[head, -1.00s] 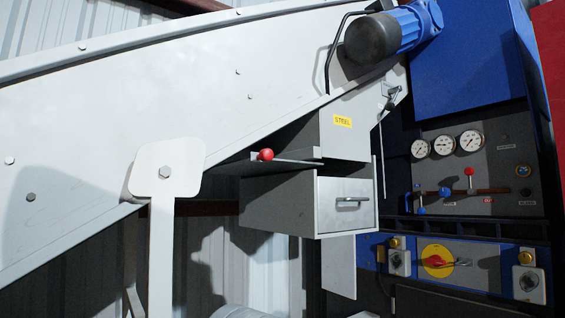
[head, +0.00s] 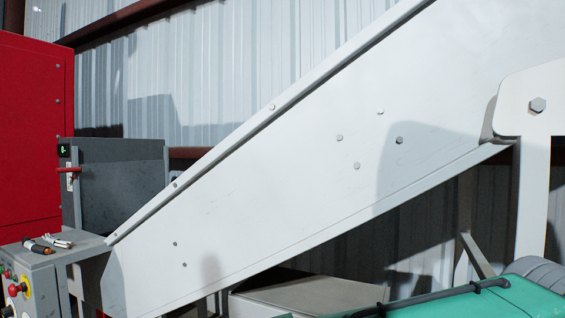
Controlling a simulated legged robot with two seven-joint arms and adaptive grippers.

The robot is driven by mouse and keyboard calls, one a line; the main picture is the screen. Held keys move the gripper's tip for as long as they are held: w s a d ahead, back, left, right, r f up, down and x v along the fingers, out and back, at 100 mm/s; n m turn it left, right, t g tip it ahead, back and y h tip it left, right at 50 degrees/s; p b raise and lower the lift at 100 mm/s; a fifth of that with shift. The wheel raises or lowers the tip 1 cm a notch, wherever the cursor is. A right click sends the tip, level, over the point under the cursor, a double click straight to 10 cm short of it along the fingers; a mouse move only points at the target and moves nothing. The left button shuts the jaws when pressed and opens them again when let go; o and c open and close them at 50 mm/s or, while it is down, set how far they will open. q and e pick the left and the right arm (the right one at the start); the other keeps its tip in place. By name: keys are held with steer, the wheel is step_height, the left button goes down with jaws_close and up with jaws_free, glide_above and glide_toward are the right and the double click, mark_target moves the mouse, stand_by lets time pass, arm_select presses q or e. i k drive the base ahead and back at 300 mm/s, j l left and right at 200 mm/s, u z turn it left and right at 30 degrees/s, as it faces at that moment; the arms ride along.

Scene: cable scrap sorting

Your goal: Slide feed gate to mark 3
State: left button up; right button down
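A dark grey box-shaped hopper (head: 122,178) stands at the left of the head view, beside the low end of the conveyor. A red handle (head: 70,170) sits on its left edge, below a small dark display (head: 64,150) with a green sign. A pale plate (head: 70,184) shows just under the handle. I cannot tell for sure whether this handle belongs to the feed gate, and no numbered mark is readable. Neither of my grippers is in view.
A white sloped conveyor (head: 270,190) crosses the view, rising to the right. A red cabinet (head: 30,130) stands at the far left. A grey control box (head: 40,282) with a red button carries small cable pieces (head: 50,243). A teal object (head: 470,305) with a dark bar fills the bottom right.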

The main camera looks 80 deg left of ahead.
mark_target(111, 193)
steer(key=u, duration=3.75)
steer(key=i+j+z, duration=0.45)
steer(key=i+j, duration=0.75)
